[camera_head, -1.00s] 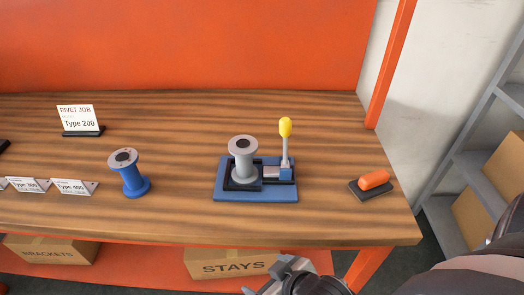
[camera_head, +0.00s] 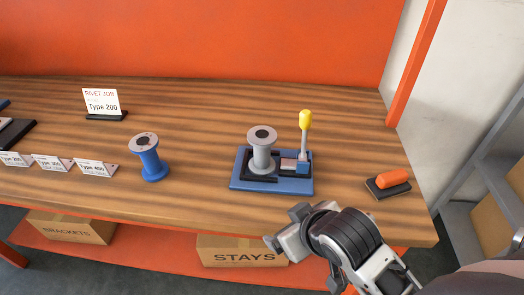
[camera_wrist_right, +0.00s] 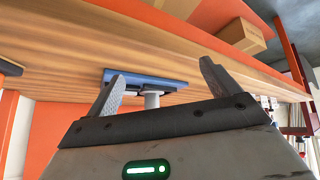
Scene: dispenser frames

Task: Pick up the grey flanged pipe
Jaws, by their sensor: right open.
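The grey flanged pipe (camera_head: 262,152) stands upright in a black fixture on a blue base (camera_head: 302,187) on the wooden bench. A lever with a yellow knob (camera_head: 305,120) rises on the right of this base. My right gripper (camera_head: 285,230) is in front of the bench's front edge, nearer than the pipe and apart from it. In the right wrist view its two fingers (camera_wrist_right: 162,76) are spread and empty, with part of the grey pipe (camera_wrist_right: 152,100) showing beyond them. The pipe's rest is hidden there by the gripper. My left gripper is not in view.
A blue flanged spool (camera_head: 150,160) stands to the left of the base. Boxes sit below the bench.

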